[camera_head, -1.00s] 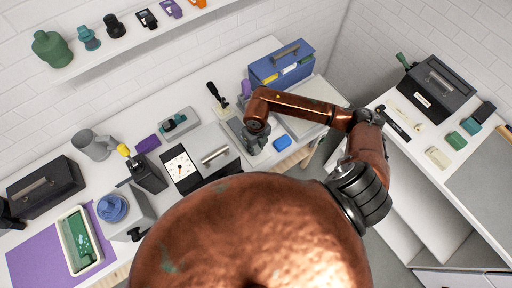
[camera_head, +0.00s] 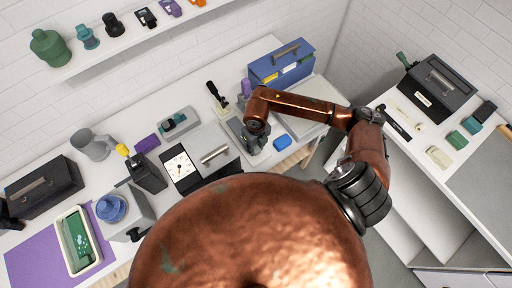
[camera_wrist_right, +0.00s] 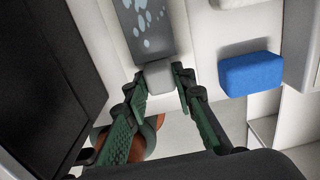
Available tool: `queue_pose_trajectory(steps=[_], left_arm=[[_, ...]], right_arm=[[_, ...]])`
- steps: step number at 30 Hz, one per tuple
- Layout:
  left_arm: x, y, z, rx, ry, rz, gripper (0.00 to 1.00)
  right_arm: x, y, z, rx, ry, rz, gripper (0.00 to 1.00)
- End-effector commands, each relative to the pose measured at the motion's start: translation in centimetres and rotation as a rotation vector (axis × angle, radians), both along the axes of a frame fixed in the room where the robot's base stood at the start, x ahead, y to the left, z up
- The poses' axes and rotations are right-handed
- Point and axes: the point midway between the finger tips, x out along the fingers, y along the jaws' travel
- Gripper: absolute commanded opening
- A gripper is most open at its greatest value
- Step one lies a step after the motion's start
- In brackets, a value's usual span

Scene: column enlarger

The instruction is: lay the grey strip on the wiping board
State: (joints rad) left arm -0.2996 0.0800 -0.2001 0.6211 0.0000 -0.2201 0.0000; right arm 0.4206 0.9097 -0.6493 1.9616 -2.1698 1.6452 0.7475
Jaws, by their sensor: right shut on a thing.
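My right gripper (camera_head: 256,138) is over the back bench, beside a blue block. In the right wrist view its green fingers (camera_wrist_right: 161,82) are shut on a light grey piece (camera_wrist_right: 158,77), which looks like the near end of the grey strip. Past it lies a darker grey panel with pale droplets (camera_wrist_right: 143,28), seemingly the wiping board; it also shows beside the gripper in the head view (camera_head: 236,128). The held piece overlaps the panel's near end; I cannot tell whether they touch. My left gripper is not in view.
The blue block (camera_head: 282,142) lies just right of the gripper, also in the wrist view (camera_wrist_right: 250,75). A blue toolbox (camera_head: 281,66) stands behind. A box with a dial (camera_head: 181,168) and black-handled tools (camera_head: 216,95) are close by. The right bench holds a black case (camera_head: 437,88).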

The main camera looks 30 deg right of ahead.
Motion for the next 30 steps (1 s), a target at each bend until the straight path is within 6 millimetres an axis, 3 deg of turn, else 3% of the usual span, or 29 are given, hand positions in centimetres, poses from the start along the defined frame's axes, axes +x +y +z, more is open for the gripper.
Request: queue_pose_trajectory(steps=[16,17,25,30], left_arm=[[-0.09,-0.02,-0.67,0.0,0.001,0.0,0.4],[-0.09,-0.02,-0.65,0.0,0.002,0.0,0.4],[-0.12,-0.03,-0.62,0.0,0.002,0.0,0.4],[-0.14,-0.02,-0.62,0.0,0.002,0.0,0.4]], right_arm=[[0.02,-0.01,-0.68,0.0,0.0,0.0,0.0],[0.02,-0.01,-0.65,0.0,0.0,0.0,0.25],[0.01,-0.01,-0.61,0.0,0.0,0.0,0.44],[0.01,-0.01,-0.62,0.0,0.0,0.0,0.44]])
